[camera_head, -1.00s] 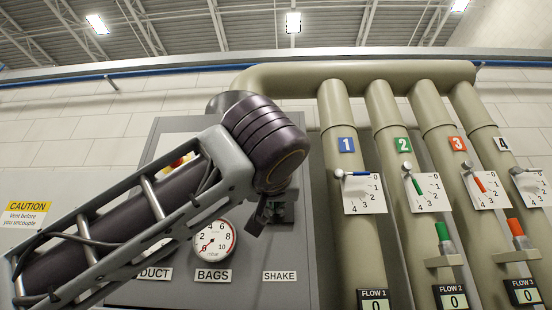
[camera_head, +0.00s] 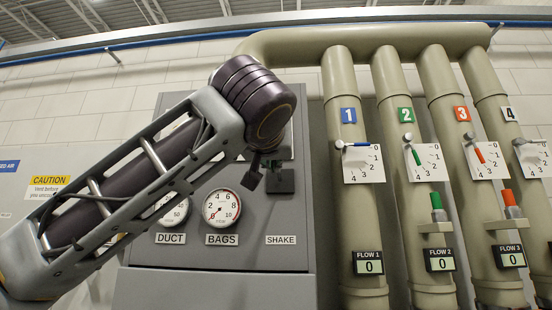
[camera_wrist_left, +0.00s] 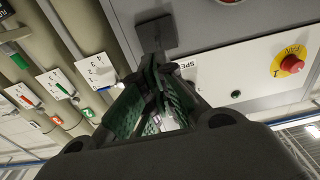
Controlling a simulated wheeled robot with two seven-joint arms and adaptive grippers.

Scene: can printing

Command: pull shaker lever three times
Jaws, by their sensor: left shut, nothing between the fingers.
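The shaker lever (camera_head: 280,182), a dark stem with a square paddle, hangs on the grey panel above the SHAKE label (camera_head: 281,239). In the left wrist view its paddle (camera_wrist_left: 157,36) shows beyond the fingertips. My left gripper (camera_head: 251,178) is just left of the lever in the head view, mostly hidden behind my wrist. In the left wrist view the gripper (camera_wrist_left: 158,72) has its green-lined fingers shut with nothing held. They are close to the paddle; I cannot tell whether they touch it. My right gripper is not in view.
The grey panel (camera_head: 215,258) carries the BAGS gauge (camera_head: 221,208) and the DUCT gauge, partly behind my arm. Thick pipes (camera_head: 345,215) with numbered dials stand to the right. A red button (camera_wrist_left: 291,63) shows in the left wrist view.

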